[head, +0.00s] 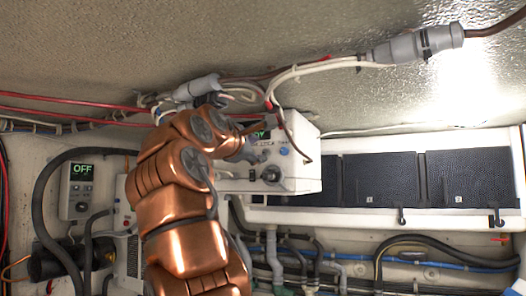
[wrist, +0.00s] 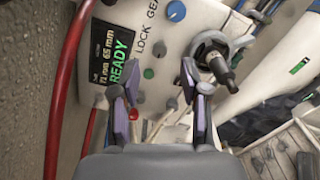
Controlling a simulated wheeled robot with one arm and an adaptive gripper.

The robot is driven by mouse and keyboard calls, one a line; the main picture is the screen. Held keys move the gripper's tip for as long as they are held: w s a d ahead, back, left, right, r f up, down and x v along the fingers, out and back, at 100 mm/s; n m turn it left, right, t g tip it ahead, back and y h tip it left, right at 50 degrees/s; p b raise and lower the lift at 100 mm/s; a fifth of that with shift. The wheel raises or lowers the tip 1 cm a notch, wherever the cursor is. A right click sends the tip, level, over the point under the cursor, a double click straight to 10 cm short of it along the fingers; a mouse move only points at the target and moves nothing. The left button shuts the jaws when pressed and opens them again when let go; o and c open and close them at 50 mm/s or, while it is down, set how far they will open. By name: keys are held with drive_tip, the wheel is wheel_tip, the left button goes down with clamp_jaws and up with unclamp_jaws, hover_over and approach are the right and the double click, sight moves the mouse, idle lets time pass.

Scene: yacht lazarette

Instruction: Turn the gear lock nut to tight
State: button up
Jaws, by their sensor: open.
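The white gear lock box (head: 300,172) is mounted at the back wall under the ceiling. In the wrist view its panel (wrist: 190,38) carries the words GEAR and LOCK, and a display (wrist: 112,50) reading READY in green. My arm partly hides the box in the head view.
The panel also has a blue knob (wrist: 176,11), a green button (wrist: 149,73) and small levers. A red cable (wrist: 66,95) runs along the left. Cables and a grey connector (head: 412,46) hang above the box. A unit reading OFF (head: 80,188) is at left.

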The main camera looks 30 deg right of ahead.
sight(266, 152)
drive_tip(key=p+x, duration=0.1)
drive_tip(key=x, duration=0.3)
drive_tip(key=shift+r, duration=0.1)
drive_tip(key=shift+w+d, duration=0.35)
drive_tip(key=shift+d, duration=0.15)
clamp_jaws()
